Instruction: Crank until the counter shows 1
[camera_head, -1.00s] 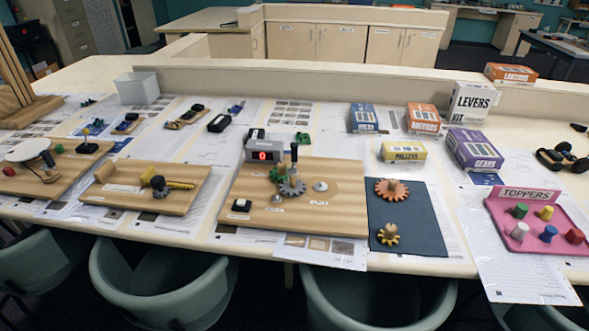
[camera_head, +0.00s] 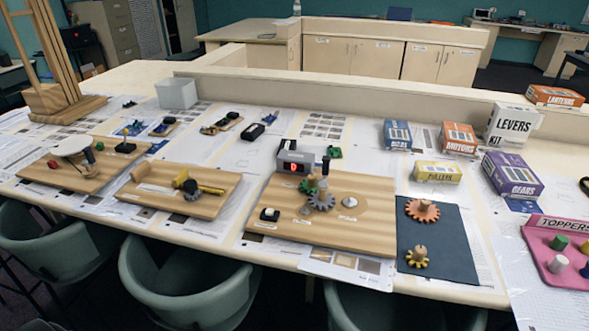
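The counter (camera_head: 294,161) is a small grey box with a red lit display at the back of a wooden gear board (camera_head: 285,228). Its digit is too small to read surely. In front of it are a green gear (camera_head: 309,187) and a grey gear (camera_head: 321,201), close together. A dark upright crank handle (camera_head: 326,164) stands just behind the grey gear. A bare metal peg on a round pale base (camera_head: 349,202) is to the right. Neither of my grippers is in view.
A dark mat (camera_head: 437,246) right of the board holds an orange gear (camera_head: 422,210) and a yellow gear (camera_head: 417,257). Kit boxes such as the yellow pulleys box (camera_head: 437,172) stand behind. Another wooden board (camera_head: 180,189) is at left. Green chairs (camera_head: 185,285) line the front edge.

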